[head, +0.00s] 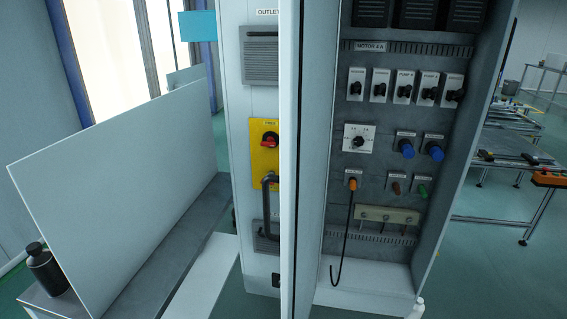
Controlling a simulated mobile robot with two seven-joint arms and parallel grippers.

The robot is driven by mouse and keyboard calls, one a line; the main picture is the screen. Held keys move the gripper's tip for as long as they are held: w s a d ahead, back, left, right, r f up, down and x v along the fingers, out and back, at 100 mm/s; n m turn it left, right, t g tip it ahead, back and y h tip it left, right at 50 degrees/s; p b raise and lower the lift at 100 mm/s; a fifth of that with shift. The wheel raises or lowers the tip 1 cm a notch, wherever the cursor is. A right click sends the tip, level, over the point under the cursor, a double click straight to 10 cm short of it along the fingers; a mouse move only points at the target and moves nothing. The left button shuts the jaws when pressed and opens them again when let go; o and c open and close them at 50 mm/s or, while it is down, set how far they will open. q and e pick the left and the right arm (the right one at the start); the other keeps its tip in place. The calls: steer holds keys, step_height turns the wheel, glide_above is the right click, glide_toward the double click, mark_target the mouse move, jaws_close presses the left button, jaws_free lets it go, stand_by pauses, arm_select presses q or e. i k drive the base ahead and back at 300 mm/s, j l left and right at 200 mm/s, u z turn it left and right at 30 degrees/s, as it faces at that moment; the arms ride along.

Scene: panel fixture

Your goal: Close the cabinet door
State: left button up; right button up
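The cabinet (372,285) stands open in the middle of the head view, its grey inner panel exposed. The cabinet door (288,160) appears as a tall, narrow pale strip, seen nearly edge-on and swung out toward me. It stands along the left side of the opening and runs down to the bottom of the picture. A dark curved handle (266,205) shows just left of the strip, partly cut off by it; I cannot tell which surface bears it. Neither of my grippers is in view.
Switches (403,87), blue knobs (405,148) and a hanging black cable (346,235) fill the interior. A yellow plate (264,150) with a red knob is left of the door. A large white board (125,185) and dark bottle (46,268) stand left. Workbenches (505,195) stand right.

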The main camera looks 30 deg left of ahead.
mark_target(308, 30)
steer(key=k+j, duration=0.15)
steer(key=j, duration=0.2)
steer(key=k+j, duration=0.15)
steer(key=j, duration=0.25)
steer(key=k+j, duration=0.1)
steer(key=j, duration=0.25)
steer(key=i+l, duration=0.15)
steer(key=l, duration=0.15)
steer(key=i+l, duration=0.15)
steer(key=l, duration=0.15)
